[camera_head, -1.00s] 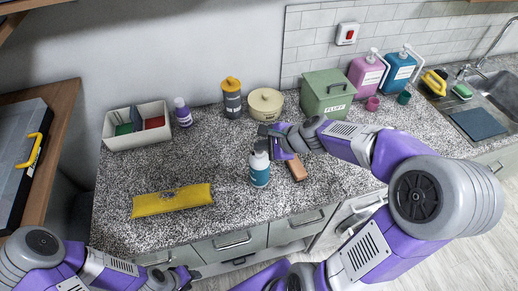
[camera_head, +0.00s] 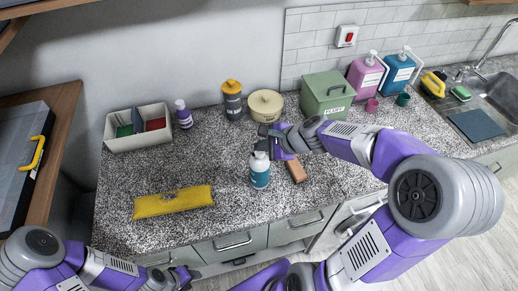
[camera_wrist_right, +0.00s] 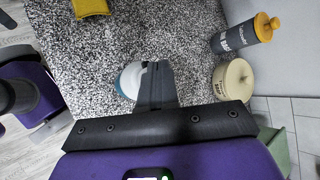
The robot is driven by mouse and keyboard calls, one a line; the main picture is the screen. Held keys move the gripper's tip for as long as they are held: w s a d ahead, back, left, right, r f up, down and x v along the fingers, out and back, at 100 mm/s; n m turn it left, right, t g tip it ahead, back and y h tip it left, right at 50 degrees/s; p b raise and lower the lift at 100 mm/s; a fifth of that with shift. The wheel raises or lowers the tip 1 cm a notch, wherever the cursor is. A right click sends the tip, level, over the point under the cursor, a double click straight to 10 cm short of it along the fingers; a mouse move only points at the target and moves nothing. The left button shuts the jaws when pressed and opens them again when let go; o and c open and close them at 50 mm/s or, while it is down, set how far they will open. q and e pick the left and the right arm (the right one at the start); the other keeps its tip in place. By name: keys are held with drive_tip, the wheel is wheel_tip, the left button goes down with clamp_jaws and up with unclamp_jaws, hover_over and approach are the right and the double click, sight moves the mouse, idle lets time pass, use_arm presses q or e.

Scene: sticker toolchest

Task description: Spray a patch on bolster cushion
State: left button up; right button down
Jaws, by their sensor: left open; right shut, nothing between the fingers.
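The yellow bolster cushion (camera_head: 173,202) lies on the speckled counter at the front left; a small dark patch shows on its top edge. Its end also shows in the right wrist view (camera_wrist_right: 92,7). A teal bottle with a white top (camera_head: 259,172) stands upright near the counter's middle. My right gripper (camera_head: 266,139) is just above and behind the bottle's top, shut and empty. In the right wrist view its closed fingers (camera_wrist_right: 157,84) partly hide the bottle (camera_wrist_right: 131,78); I cannot tell whether they touch it. My left gripper (camera_head: 184,278) is open, low in front of the counter.
A brown block (camera_head: 296,171) lies right of the bottle. Behind stand a divided white box (camera_head: 138,141), a purple bottle (camera_head: 183,116), a grey bottle with yellow lid (camera_head: 232,103), a cream pot (camera_head: 265,106) and a green bin (camera_head: 328,98). Counter between cushion and box is clear.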

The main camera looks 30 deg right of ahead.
sight(262, 154)
wheel_tip(262, 154, up, 6)
drive_tip(key=p, duration=0.5)
drive_tip(key=shift+f, duration=0.2)
idle(2.1)
